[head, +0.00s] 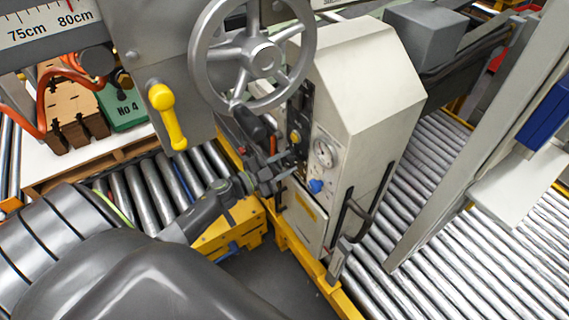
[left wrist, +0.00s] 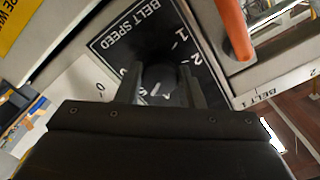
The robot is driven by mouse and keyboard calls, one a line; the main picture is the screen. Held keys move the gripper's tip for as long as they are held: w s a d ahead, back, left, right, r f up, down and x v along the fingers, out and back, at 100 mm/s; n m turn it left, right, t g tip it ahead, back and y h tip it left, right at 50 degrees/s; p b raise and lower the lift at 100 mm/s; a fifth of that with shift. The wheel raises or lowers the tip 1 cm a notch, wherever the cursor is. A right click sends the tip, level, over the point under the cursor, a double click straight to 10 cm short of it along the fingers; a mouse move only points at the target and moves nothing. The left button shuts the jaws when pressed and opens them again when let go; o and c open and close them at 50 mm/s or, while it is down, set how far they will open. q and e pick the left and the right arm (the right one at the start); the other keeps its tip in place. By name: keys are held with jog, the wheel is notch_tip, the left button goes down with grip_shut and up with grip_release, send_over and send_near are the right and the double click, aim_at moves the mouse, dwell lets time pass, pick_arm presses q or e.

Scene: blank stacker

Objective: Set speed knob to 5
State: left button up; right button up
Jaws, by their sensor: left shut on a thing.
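The speed knob (left wrist: 158,76) is dark and round with a short white mark, in the middle of the left wrist view. It sits on a black dial plate (left wrist: 128,40) lettered BELT SPEED, with 1 and 2 readable at the upper right. My left gripper (left wrist: 157,88) is shut on the knob, one finger on each side. The fingers and gripper body hide the lower dial, so the number set cannot be read. In the head view my left gripper (head: 284,172) is at the front of the beige machine housing (head: 345,85); the knob is hidden there.
An orange handle (left wrist: 233,28) stands close beside the dial. A round gauge (head: 324,152) and a blue knob (head: 316,186) are right of the gripper. A large handwheel (head: 262,60) and a yellow lever (head: 168,115) are above. Roller conveyors (head: 425,165) run alongside.

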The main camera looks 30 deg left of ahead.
pick_arm(q)
jog(key=shift+m, duration=0.6)
jog(key=o, duration=1)
jog(key=b+v, duration=0.3)
jog(key=v, duration=1.4)
jog(key=shift+s, duration=0.25)
jog(key=shift+a, duration=0.1)
